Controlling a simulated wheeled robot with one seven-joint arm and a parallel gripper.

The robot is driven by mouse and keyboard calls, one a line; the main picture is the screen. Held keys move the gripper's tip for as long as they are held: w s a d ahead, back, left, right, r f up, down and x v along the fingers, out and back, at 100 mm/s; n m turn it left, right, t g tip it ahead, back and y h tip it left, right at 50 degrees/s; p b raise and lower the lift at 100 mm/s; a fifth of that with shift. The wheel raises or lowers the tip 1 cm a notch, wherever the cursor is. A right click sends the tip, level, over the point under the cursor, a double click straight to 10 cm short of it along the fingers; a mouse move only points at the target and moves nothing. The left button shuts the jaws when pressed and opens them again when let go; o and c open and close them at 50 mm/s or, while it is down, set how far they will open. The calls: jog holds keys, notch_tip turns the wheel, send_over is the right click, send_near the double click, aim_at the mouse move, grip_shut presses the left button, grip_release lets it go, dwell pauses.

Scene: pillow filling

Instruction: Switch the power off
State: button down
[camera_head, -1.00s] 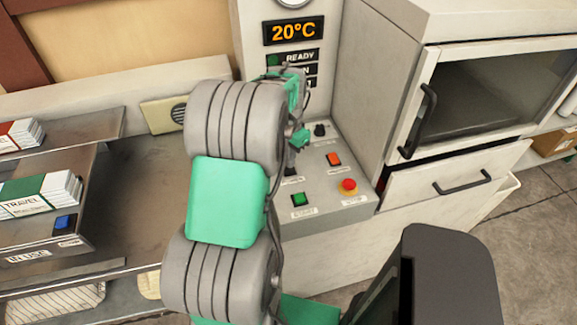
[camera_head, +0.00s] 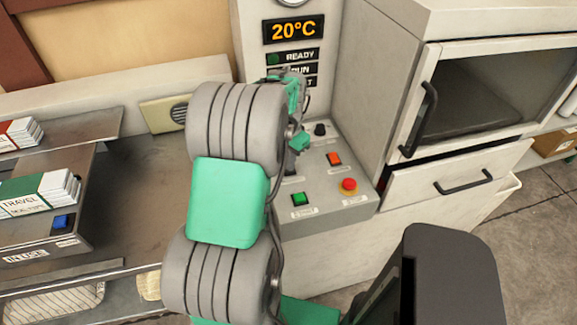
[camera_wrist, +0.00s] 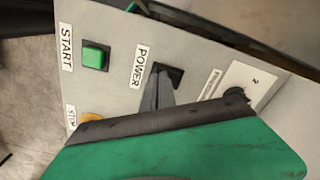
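The power switch (camera_wrist: 174,73) is a small black rocker beside the POWER label in the wrist view. My gripper (camera_wrist: 159,80) has its grey fingertips together at the switch's edge, partly covering it. I cannot tell whether they touch it or which way the rocker is set. In the head view the power switch is mostly hidden behind my arm, and my gripper (camera_head: 292,165) shows only in part above the control panel (camera_head: 322,208).
A green START button (camera_wrist: 95,56) is beside the switch, and an orange button (camera_wrist: 91,118) is partly covered. The head view shows a red mushroom button (camera_head: 348,186), an orange-red button (camera_head: 334,159), and a black knob (camera_head: 320,130). A display (camera_head: 294,30) reads 20°C.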

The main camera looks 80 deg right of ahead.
jog(key=shift+f, duration=0.2)
jog(key=shift+r+p, duration=2.35)
jog(key=shift+r, duration=1.2)
